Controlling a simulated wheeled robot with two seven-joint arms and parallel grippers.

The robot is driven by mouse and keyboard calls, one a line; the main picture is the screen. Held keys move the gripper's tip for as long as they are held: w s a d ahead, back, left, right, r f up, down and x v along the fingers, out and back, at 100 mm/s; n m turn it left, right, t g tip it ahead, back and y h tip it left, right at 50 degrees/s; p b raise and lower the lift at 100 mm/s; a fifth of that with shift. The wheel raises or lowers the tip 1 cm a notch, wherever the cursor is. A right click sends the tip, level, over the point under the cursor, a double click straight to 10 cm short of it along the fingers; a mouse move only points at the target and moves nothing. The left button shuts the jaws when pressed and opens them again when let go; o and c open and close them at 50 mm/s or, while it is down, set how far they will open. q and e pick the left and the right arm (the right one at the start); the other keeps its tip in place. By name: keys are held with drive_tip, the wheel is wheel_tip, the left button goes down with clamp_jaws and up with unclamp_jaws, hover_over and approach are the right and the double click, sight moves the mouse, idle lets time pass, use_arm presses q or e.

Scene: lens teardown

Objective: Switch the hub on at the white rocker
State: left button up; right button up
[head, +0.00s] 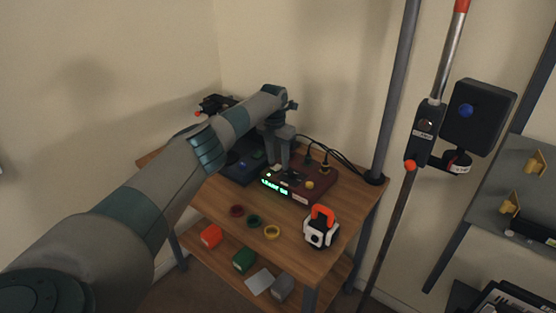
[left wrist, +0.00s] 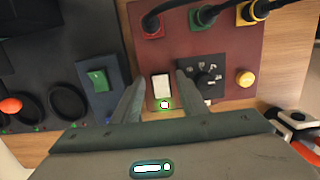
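The hub is a dark red box (head: 318,191) on the wooden table, with a lit green display on its front edge. In the left wrist view, the white rocker (left wrist: 160,87) sits on the hub's red top (left wrist: 222,45), with a small bright green light (left wrist: 165,104) just below it. My left gripper (left wrist: 160,77) is open, its fingers apart on either side of the rocker in that view; I cannot tell whether they touch the hub. In the head view, my left gripper (head: 284,163) points down over the hub. My right gripper is not in view.
Beside the rocker are a black dial (left wrist: 208,78) and a yellow button (left wrist: 244,78). Plugged black cables run along the hub's back. A dark unit with a green rocker (left wrist: 98,80) lies left. An orange-handled white-and-black device (head: 321,228) and coloured rings (head: 254,221) stand in front.

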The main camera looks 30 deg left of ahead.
sight(275, 168)
use_arm(q)
drive_tip(key=shift+r, duration=0.15)
